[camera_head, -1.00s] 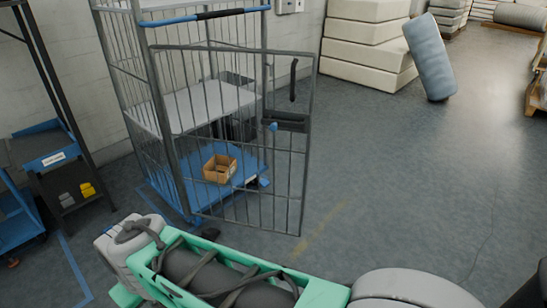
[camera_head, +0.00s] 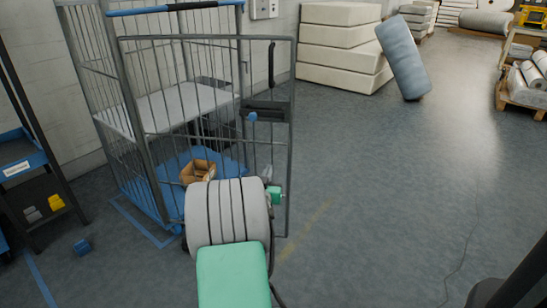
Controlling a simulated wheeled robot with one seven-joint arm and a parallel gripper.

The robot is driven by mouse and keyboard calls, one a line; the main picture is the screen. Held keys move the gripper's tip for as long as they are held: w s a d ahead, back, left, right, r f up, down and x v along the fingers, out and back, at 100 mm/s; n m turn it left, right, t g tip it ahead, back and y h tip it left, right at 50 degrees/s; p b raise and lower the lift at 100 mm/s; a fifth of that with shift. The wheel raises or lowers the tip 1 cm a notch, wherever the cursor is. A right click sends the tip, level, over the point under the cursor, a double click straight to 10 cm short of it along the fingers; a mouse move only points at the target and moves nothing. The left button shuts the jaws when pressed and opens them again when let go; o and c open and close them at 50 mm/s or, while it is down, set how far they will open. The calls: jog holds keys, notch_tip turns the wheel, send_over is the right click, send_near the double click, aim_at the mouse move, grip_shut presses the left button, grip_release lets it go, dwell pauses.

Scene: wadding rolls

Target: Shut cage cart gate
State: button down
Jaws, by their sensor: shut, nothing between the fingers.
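The cage cart (camera_head: 85,68) stands left of centre, with grey mesh sides, a blue base and a blue-and-black top bar. Its barred gate (camera_head: 290,130) stands open, hinged on the left and swung out towards me. Its free right edge is apart from the cart's right post. A black latch block (camera_head: 265,111) and an upright black handle (camera_head: 271,65) are on the gate's free side. My grey ringed arm link covers the lower middle of the gate. My gripper's fingers are hidden behind my arm, and I cannot tell whether it touches the gate.
A small cardboard box (camera_head: 197,170) sits on the cart's base. Stacked cream slabs (camera_head: 335,68) and a leaning grey roll (camera_head: 403,60) stand behind.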

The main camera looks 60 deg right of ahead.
aim_at(275, 150)
jog(key=b+x, duration=0.2)
jog(key=x, duration=0.8)
jog(key=shift+w+d, duration=0.1)
jog(key=shift+d, duration=0.1)
